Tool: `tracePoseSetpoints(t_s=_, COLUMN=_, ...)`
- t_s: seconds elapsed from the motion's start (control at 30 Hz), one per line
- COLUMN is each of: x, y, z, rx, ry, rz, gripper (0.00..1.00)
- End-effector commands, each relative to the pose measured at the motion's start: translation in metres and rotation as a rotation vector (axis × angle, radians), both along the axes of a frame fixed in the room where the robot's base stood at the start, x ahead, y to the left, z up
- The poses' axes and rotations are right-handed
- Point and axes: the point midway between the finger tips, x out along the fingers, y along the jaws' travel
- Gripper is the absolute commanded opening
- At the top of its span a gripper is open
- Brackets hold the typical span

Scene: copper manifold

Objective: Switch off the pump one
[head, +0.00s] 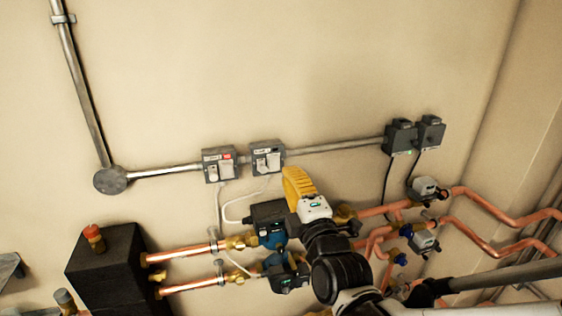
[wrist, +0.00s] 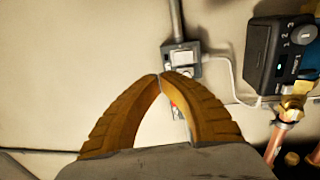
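Two grey switch boxes with white covers are on the wall: the left one (head: 220,165) has a red mark, the right one (head: 267,157) shows none. I cannot read which is pump one's. My gripper (head: 289,170) has yellow fingers and appears just below and right of the right box. In the wrist view, the fingertips of my gripper (wrist: 161,76) meet, with nothing held. The right switch box (wrist: 182,60) shows just beyond the tips. The left box is mostly hidden behind the fingers; a bit of red shows between them. Contact with either box cannot be seen.
A blue and black pump (head: 270,222) sits below the boxes; its numbered dial housing (wrist: 277,54) has a green light. A second pump (head: 287,275) is lower. Copper pipes (head: 185,253) and white cables run nearby. Two dark boxes (head: 400,138) are right. The wall above is clear.

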Motion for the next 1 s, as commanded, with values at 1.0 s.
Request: tracePoseSetpoints(t_s=1.0, x=-0.079, y=-0.088, z=-0.193, rx=0.709, ry=0.729, rz=-0.23, gripper=0.0)
